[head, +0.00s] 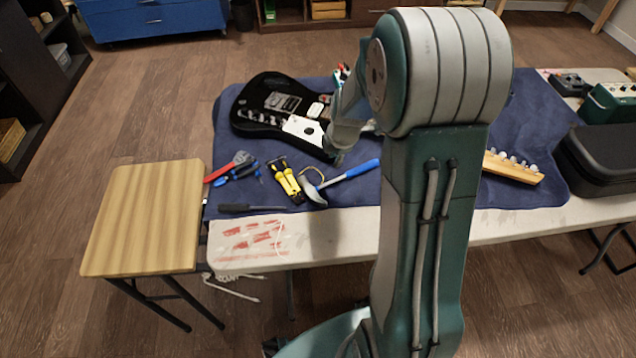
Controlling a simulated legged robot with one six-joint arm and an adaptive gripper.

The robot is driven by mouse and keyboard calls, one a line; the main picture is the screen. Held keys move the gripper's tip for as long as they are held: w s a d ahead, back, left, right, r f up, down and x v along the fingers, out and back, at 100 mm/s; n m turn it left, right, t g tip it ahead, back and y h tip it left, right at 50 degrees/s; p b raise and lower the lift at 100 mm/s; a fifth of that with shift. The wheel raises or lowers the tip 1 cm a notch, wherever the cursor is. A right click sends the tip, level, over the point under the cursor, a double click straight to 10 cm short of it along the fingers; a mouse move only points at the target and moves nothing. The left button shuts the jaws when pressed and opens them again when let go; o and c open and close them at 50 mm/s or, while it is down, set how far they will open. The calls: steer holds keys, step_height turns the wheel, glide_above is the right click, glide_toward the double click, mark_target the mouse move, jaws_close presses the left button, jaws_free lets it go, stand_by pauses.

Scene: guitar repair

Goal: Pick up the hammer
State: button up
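The hammer (350,173) lies on the blue cloth near the front edge of the table. Its blue handle points up and right, and its metal head (312,191) is at the lower left, beside the yellow-handled tool. The handle's right end is close to my arm's upright link in the picture. My arm stands in front of the table and covers much of its middle. I cannot make out my gripper's fingers, so its state does not show.
A black guitar body (255,123) lies behind the hammer. A yellow-handled tool (286,181), red-handled pliers (228,168) and a dark screwdriver (250,208) lie left. A guitar headstock (513,169) and black case (600,158) are right. A wooden side table (147,215) stands left.

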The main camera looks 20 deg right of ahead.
step_height(320, 180, down, 2)
steer(key=n, duration=0.1)
glide_above(334, 180)
steer(key=s, duration=0.1)
steer(key=f, duration=0.5)
steer(key=shift+d+f, duration=0.4)
steer(key=f, duration=0.1)
steer(key=a+f, duration=0.1)
steer(key=f, duration=0.1)
steer(key=w+f, duration=0.1)
steer(key=shift+a+f, duration=0.15)
steer(key=shift+f, duration=0.25)
steer(key=shift+d+f, duration=0.15)
steer(key=shift+d, duration=0.25)
jaws_close()
steer(key=shift+a, duration=0.15)
